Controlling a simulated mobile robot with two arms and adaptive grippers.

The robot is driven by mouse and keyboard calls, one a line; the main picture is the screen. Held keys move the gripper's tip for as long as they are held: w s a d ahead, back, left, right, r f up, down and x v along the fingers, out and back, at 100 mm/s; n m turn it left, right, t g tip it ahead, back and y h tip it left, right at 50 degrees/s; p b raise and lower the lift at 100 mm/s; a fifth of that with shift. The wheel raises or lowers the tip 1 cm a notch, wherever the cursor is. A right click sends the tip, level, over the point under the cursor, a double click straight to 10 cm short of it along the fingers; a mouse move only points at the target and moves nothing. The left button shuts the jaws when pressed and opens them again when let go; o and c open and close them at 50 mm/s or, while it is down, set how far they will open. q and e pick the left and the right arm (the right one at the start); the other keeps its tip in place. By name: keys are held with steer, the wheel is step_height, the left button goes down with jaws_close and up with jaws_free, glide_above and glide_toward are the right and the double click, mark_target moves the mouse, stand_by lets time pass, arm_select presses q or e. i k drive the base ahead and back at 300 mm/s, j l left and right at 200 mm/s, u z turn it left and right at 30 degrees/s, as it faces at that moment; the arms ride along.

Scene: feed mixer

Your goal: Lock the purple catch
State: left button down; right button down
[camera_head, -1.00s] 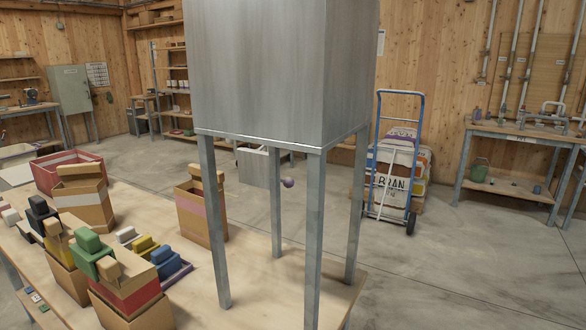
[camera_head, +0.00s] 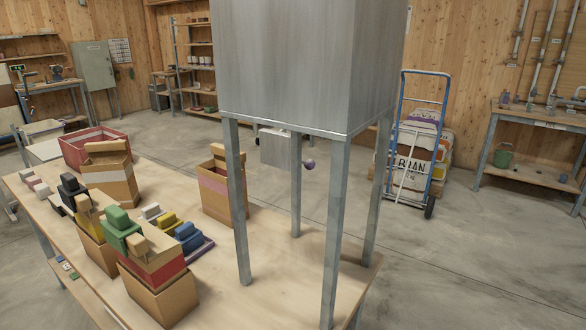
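Neither of my grippers is in view.
The hopper's legs stand on a wooden table (camera_head: 215,290). Cardboard bins (camera_head: 157,287) with coloured blocks and a red crate (camera_head: 95,142) crowd its left side. A blue hand truck (camera_head: 418,140) with sacks stands behind right. Concrete floor on the right is clear.

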mark_target(309, 164)
steer(key=i+l+u, duration=0.15)
steer(key=l+u, duration=0.3)
steer(key=i+l+u, duration=0.1)
steer(key=l+u, duration=0.55)
steer(key=l, duration=1.45)
steer(key=l+u, duration=0.2)
steer(key=l, duration=1.4)
steer(key=k, duration=0.05)
